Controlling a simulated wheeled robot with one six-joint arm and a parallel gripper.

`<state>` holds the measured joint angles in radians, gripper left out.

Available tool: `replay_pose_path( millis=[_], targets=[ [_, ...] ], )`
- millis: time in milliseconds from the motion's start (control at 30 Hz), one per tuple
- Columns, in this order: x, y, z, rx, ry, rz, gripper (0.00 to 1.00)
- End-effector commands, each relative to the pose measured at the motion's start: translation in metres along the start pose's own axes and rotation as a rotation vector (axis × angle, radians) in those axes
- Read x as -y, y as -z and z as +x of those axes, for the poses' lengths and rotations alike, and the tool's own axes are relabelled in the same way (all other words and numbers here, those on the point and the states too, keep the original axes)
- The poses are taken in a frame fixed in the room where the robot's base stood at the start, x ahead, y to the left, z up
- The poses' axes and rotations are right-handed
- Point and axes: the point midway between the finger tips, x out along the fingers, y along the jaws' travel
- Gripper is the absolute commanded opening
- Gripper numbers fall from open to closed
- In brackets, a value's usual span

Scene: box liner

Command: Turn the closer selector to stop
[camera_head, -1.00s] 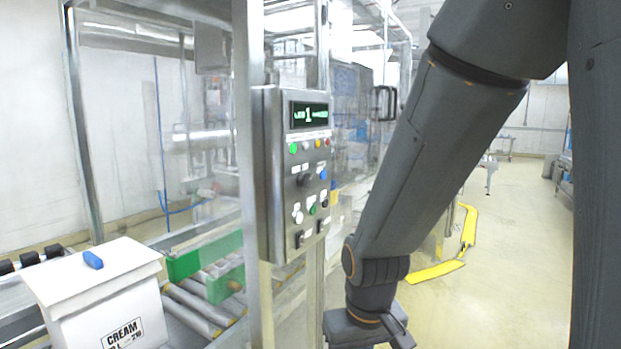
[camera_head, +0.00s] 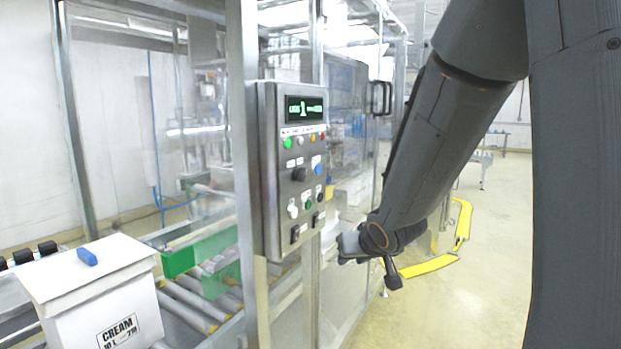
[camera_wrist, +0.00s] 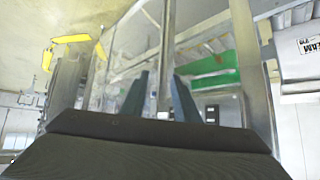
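The control panel (camera_head: 268,180) is a steel box on the machine's front post, left of my arm in the head view.
A lit display (camera_head: 306,109) tops the panel, above green, white, yellow and red lamps or buttons. A white CREAM carton (camera_head: 95,295) with a blue item (camera_head: 87,257) on it stands at lower left, beside rollers. A yellow floor guard (camera_head: 430,268) lies right. Clear floor is at right.

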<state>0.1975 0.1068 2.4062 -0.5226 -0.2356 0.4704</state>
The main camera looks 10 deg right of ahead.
Motion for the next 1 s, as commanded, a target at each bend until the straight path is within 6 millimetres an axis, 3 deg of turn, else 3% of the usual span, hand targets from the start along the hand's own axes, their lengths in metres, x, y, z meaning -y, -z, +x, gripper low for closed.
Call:
replay_pose_path(
  millis=[33,100,200,300,433,633,767,1000],
  targets=[
    [-0.005,0.031,0.003,-0.093,0.037,0.014,0.28],
    [-0.004,0.070,0.002,-0.214,0.118,0.031,0.28],
    [0.003,0.114,-0.009,-0.350,0.266,0.049,0.28],
    [0.013,0.144,-0.029,-0.440,0.444,0.065,0.28],
    [0.025,0.159,-0.060,-0.478,0.676,0.080,0.28],
    [0.033,0.157,-0.096,-0.445,0.906,0.098,0.28],
    [0.037,0.156,-0.102,-0.430,0.953,0.102,0.28],
    [0.062,0.168,-0.089,-0.428,0.958,0.103,0.28]
  ],
)
